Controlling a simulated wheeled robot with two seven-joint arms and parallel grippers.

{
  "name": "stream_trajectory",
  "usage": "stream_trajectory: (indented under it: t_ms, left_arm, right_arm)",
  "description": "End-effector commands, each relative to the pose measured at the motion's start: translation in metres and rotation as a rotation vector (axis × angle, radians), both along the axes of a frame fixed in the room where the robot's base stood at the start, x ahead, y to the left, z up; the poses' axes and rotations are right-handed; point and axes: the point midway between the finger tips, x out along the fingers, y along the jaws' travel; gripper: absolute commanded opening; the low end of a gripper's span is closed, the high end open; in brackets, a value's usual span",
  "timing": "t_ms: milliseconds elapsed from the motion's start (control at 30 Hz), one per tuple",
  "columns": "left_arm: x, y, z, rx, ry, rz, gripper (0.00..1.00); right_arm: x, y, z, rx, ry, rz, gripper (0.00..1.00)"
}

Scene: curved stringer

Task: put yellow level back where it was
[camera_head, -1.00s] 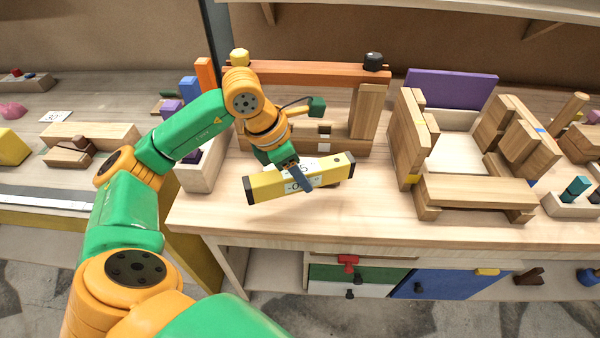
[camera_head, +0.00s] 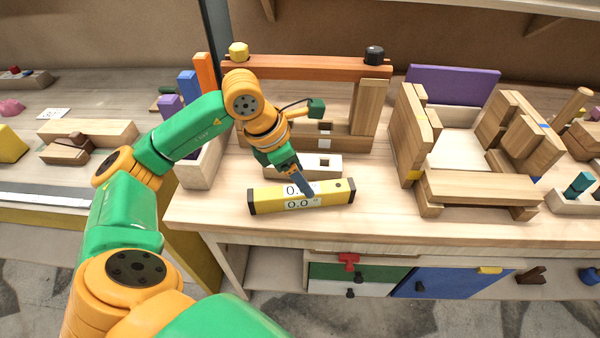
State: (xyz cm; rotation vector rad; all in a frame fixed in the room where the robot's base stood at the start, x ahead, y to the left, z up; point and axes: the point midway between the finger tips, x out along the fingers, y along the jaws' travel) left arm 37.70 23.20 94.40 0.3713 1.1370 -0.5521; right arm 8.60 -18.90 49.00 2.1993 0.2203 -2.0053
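The yellow level (camera_head: 330,196) has black end caps and a white label reading 0.0. It lies lengthwise left to right, nearly horizontal, near the front of the wooden bench. It looks to be on the bench top or just above it; I cannot tell which. My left gripper (camera_head: 304,184) reaches down from above and behind, with one dark finger across the level's front near its middle. The other finger is hidden behind the level, and the grip appears shut on it. My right gripper is out of view.
A white block with a square hole (camera_head: 328,163) sits just behind the level. A wooden frame with an orange-brown top bar (camera_head: 310,70) stands behind. A bin with coloured blocks (camera_head: 197,172) is at left, a wooden assembly (camera_head: 470,188) at right. Bench space right of the level is clear.

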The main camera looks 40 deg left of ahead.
Motion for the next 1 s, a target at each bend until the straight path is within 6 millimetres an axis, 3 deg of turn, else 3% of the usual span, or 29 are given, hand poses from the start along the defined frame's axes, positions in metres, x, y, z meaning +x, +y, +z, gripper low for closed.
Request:
stream_trajectory:
  t_ms: [167,300,333,600,700,1000]
  left_arm:
    - [0.000,0.000,0.002,0.000,0.000,0.000,0.72]
    - [0.000,0.000,0.022,0.000,0.000,0.000,0.72]
    - [-0.001,0.002,0.022,0.002,-0.004,0.002,0.72]
    - [-0.026,0.019,0.095,0.000,-0.006,0.002,0.72]
    - [-0.032,0.024,0.113,-0.001,-0.003,0.002,0.72]
    - [-0.037,0.027,0.123,0.000,0.000,0.000,0.72]
  right_arm:
    - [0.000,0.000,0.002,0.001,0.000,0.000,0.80]
    - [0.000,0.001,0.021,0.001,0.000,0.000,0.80]
    - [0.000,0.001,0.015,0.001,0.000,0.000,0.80]
    - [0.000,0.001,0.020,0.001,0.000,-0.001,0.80]
    - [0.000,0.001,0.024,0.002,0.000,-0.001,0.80]
    - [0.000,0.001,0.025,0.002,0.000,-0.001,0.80]
